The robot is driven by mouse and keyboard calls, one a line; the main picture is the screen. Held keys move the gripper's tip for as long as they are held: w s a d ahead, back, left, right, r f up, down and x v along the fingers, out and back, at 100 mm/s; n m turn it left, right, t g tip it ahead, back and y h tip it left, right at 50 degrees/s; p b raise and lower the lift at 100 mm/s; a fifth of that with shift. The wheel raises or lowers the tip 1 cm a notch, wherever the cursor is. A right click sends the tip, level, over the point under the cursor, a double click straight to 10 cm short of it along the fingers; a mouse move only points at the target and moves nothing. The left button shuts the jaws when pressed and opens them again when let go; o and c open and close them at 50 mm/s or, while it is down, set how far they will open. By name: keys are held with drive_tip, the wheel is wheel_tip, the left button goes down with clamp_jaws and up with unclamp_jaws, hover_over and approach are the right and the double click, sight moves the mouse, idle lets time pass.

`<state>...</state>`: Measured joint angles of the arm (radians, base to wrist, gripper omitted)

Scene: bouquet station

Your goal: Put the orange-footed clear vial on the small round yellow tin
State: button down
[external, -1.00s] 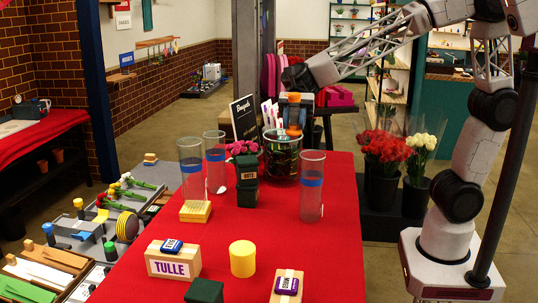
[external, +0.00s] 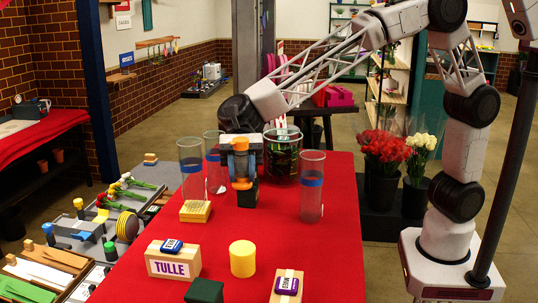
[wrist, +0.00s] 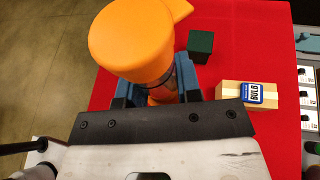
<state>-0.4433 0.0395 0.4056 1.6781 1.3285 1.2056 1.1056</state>
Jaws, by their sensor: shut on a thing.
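My gripper (external: 240,164) is shut on the orange-footed clear vial (external: 241,184), above the red table. Orange parts of the vial show above and below the fingers in the external view, and it looks roughly upright. In the wrist view, a big orange end (wrist: 132,40) sits between the blue fingers, and little of the clear body shows. The small round yellow tin (external: 242,258) stands on the table nearer the external camera, its top bare. It is not visible in the wrist view, where the orange end blocks part of the table.
Clear blue-banded cylinders (external: 312,187) stand on both sides of my gripper. A dark green stack (external: 247,197) is partly hidden behind the vial. The TULLE block (external: 173,266), a green box (external: 205,292) and a tan block (external: 287,286) surround the tin.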

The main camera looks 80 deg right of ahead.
sight(240, 188)
drive_tip(key=f, duration=0.2)
drive_tip(key=a+f, duration=0.1)
drive_tip(key=f, duration=0.1)
drive_tip(key=shift+f, duration=0.6)
drive_tip(key=shift+f, duration=2.5)
drive_tip(key=shift+f, duration=2.5)
drive_tip(key=shift+f, duration=0.15)
drive_tip(key=c, duration=0.8)
unclamp_jaws()
